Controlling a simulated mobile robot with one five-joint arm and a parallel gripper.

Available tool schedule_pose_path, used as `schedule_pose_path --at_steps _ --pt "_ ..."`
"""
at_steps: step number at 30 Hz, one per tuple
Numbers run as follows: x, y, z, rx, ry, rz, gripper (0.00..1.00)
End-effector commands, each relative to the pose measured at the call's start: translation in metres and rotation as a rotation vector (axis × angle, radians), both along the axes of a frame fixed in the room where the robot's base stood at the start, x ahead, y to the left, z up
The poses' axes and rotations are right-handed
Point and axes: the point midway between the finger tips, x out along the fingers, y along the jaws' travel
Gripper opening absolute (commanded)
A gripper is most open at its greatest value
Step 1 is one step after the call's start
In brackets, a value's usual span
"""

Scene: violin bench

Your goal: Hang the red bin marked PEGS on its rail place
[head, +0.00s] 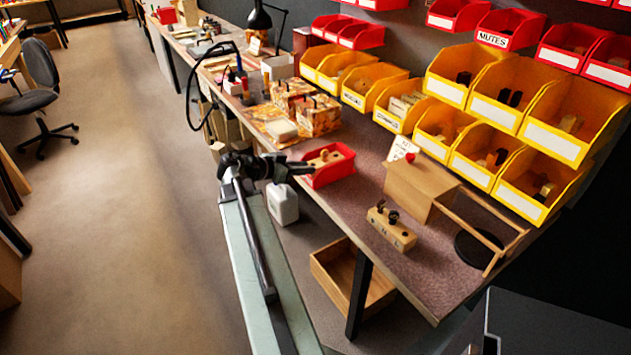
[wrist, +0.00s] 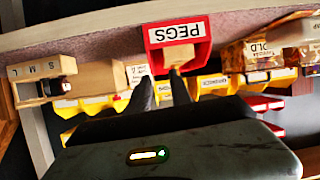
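The red PEGS bin (head: 328,170) stands upright on the bench top near its front edge, with small wooden pieces inside. In the wrist view it appears upside down, its white PEGS label (wrist: 176,32) facing me. My gripper (head: 292,168) is just left of the bin in the head view. In the wrist view the two dark fingers (wrist: 161,78) are apart, with a gap between the tips, and point at the bin's rim. Nothing is held; contact with the rim cannot be told. A bare wall stretch (head: 404,38) lies among the red bins above; the rail there is not clear.
Yellow bins (head: 470,75) fill the wall at the bench's back, with the red MUTES bin (head: 505,30) above. A wooden box (head: 418,188), a pegged wooden block (head: 391,229) and patterned boxes (head: 318,115) stand near the PEGS bin. A white jug (head: 282,205) is below the bench.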

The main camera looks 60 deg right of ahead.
Motion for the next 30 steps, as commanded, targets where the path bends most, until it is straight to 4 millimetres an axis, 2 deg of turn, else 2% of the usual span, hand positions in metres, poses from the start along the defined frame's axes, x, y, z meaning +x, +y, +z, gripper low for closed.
schedule_pose_path --at_steps 1,4,13,30 --pt "-0.014 -0.011 -0.004 -0.043 -0.01 -0.033 0.25" --pt "-0.028 -0.021 0.003 -0.096 -0.022 -0.067 0.25" --pt "-0.034 -0.028 0.003 -0.104 -0.025 -0.072 0.25" --pt "-0.061 -0.07 -0.014 -0.102 -0.024 -0.071 0.25"
